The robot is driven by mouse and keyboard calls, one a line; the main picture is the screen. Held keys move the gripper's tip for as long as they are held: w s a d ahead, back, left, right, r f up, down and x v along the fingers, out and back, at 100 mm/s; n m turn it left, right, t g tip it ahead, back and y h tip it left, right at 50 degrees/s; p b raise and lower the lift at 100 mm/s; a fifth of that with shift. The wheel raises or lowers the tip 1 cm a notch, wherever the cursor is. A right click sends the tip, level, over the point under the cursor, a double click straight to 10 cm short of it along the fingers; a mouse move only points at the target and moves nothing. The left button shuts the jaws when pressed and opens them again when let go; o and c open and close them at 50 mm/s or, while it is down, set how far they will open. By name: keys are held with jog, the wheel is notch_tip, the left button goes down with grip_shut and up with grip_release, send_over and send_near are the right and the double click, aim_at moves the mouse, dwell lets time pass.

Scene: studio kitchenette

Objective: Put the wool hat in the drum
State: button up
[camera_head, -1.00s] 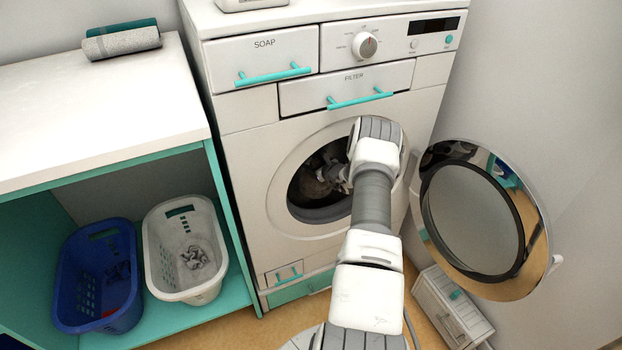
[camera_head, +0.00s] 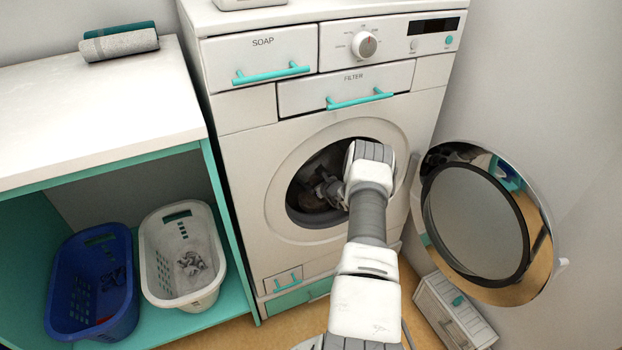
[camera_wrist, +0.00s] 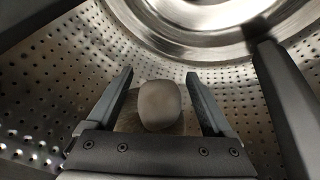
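The wool hat (camera_wrist: 160,104), a rounded grey-brown thing, is inside the drum (camera_wrist: 225,85), the perforated metal interior of the washing machine. My gripper (camera_wrist: 160,76) is in the drum too, its two dark fingers spread on either side of the hat with visible gaps. The hat appears to rest on the drum wall; its lower part is hidden by the gripper body. In the head view my arm reaches through the round opening, and a brownish patch of the hat (camera_head: 311,199) shows beside the gripper.
The washer door (camera_head: 475,222) hangs open at the right. A blue basket (camera_head: 92,290) and a white basket (camera_head: 160,290) with a grey cloth stand on the shelf at left. Rolled towels (camera_head: 120,44) lie on the counter. A small white box (camera_head: 450,310) is below the door.

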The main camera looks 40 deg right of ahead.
jog(key=shift+r, duration=0.2)
jog(key=shift+s+r, duration=0.2)
jog(key=shift+s, duration=0.1)
jog(key=p+v, duration=0.4)
jog(key=v, duration=0.7)
jog(key=shift+s+p, duration=0.15)
jog(key=shift+p, duration=0.2)
jog(key=shift+s+a, duration=0.1)
